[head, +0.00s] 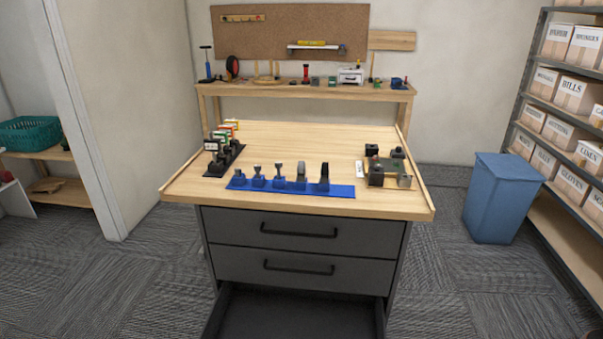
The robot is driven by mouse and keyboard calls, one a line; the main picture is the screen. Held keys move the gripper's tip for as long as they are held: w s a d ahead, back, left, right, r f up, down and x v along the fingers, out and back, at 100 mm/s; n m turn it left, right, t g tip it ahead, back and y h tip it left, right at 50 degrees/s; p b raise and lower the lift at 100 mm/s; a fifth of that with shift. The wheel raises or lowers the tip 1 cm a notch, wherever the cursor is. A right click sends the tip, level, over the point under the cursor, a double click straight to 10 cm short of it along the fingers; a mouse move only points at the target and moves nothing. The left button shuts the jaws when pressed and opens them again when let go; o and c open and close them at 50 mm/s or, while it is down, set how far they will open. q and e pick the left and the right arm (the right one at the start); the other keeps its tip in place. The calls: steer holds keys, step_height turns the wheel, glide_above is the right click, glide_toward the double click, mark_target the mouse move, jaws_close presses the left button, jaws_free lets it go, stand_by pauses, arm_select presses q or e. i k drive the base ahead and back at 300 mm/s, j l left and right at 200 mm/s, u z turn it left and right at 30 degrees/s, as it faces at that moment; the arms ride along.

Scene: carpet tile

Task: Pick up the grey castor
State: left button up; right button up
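I cannot single out the grey castor with certainty at this size. A blue strip (340,191) lies near the front of the wooden workbench (300,210) and holds a row of small upright grey and dark parts. The rightmost dark part (324,175) is tall and rounded. Neither of my grippers shows in the head view.
A black holder (222,165) with dark parts and coloured boxes stands at the bench's left. The bottom drawer (295,315) is open, jutting forward. A shelf (300,90) with tools stands behind. A blue bin (500,200) and box rack are at right. The bench's middle back is clear.

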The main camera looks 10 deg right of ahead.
mark_target(300, 170)
steer(key=i+j+z, duration=0.1)
steer(key=i+j, duration=0.25)
steer(key=i+j+z, duration=0.15)
steer(key=i+j, duration=0.2)
steer(key=j, duration=0.15)
